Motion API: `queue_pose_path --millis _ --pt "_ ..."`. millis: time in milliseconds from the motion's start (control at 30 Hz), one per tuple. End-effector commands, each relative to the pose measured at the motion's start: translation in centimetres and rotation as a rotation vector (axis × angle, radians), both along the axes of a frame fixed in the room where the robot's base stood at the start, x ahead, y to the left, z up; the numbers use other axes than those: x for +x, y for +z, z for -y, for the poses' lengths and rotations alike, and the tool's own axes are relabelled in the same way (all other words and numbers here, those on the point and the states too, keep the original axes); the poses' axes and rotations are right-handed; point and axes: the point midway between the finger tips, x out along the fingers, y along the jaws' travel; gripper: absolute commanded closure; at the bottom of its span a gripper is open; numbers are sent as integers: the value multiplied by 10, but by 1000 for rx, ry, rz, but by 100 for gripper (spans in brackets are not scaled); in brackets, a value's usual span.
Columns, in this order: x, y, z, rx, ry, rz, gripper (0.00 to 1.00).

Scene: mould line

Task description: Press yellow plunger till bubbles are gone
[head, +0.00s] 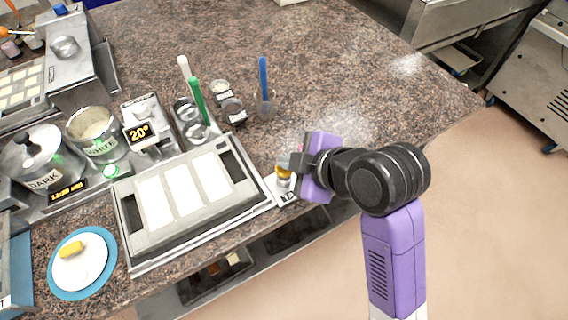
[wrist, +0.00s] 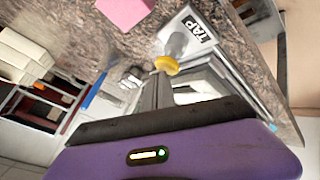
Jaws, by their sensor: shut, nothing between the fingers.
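The yellow plunger (head: 283,172) stands on a small white plate at the right end of the mould tray, close to the counter's front edge. In the wrist view the yellow plunger (wrist: 167,65) shows as a yellow cap with a clear grey part, beside a plate marked TAP (wrist: 196,28). My gripper (head: 293,163) is shut and empty, with its tips right at the yellow cap; I cannot tell whether they touch it. The mould tray (head: 240,203) has several pale filled cavities. Bubbles are too small to make out. My gripper's fingers also show in the wrist view (wrist: 157,82).
A glass with a blue stick (head: 263,80), a green stick (head: 198,100) and small cups stand behind the tray. DARK (head: 42,165) and WHITE (head: 93,130) pots stand left. The counter's back right is clear.

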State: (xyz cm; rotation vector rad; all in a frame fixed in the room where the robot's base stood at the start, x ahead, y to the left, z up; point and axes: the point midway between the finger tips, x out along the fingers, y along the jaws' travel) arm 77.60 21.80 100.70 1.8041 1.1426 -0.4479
Motion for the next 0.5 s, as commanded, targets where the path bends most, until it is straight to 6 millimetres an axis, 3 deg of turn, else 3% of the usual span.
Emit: queue_pose_path --millis 500 --pt "0 -8 1 -2 0 -3 100"
